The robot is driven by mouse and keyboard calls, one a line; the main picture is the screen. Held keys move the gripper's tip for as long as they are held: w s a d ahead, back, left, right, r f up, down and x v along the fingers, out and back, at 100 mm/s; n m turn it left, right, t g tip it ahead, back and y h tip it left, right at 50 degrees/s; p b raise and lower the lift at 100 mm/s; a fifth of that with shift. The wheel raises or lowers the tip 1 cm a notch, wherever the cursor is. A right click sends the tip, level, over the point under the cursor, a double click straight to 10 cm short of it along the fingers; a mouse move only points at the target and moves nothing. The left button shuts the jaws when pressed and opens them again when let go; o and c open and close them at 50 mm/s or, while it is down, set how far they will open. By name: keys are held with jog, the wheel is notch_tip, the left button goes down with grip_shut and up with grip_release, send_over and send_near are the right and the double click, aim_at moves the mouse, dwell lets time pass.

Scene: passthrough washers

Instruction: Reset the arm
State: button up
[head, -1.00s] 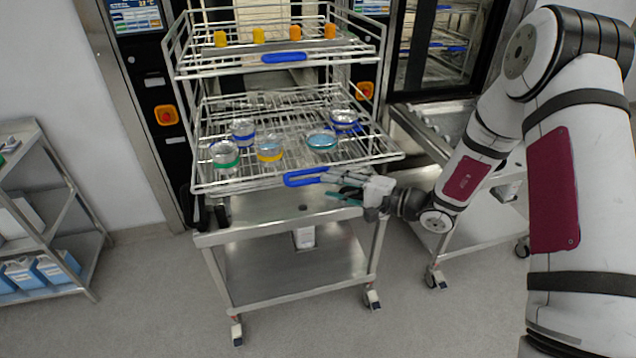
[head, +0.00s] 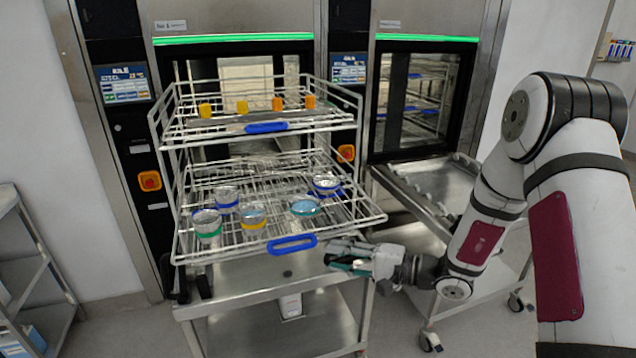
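My gripper (head: 338,258) is at the end of my arm, at the front right of the wire rack. It is just right of the blue handle (head: 293,245) of the lower rack level and appears apart from it. No object shows in its fingers, but the gap between them is too small to read. My arm reaches in from the right of the head view, bent at the elbow.
The wire rack (head: 375,217) stands on a steel cart (head: 250,278), with several glass dishes on its lower level and orange and yellow vials on top. Two washers stand behind. A second cart (head: 440,213) is right, a shelf (head: 30,262) left.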

jog(key=s+a+r+n+g+h, duration=0.1)
jog(key=s+r+n+g+h, duration=0.2)
jog(key=s+r, duration=0.45)
jog(key=s+a+r+n+g+h, duration=0.15)
jog(key=s+r+n+g, duration=0.3)
jog(key=s, duration=0.55)
jog(key=s+d+r+t+h, duration=0.2)
jog(key=s+d+r+h, duration=0.2)
jog(key=s+d+h, duration=0.1)
jog(key=s+d+r+t+h, duration=0.3)
jog(key=s+d+r+h, duration=0.1)
jog(key=d, duration=0.4)
jog(key=shift+s+d+r+t+h+b, duration=0.35)
jog(key=shift+s+h, duration=0.1)
jog(key=shift+s, duration=0.4)
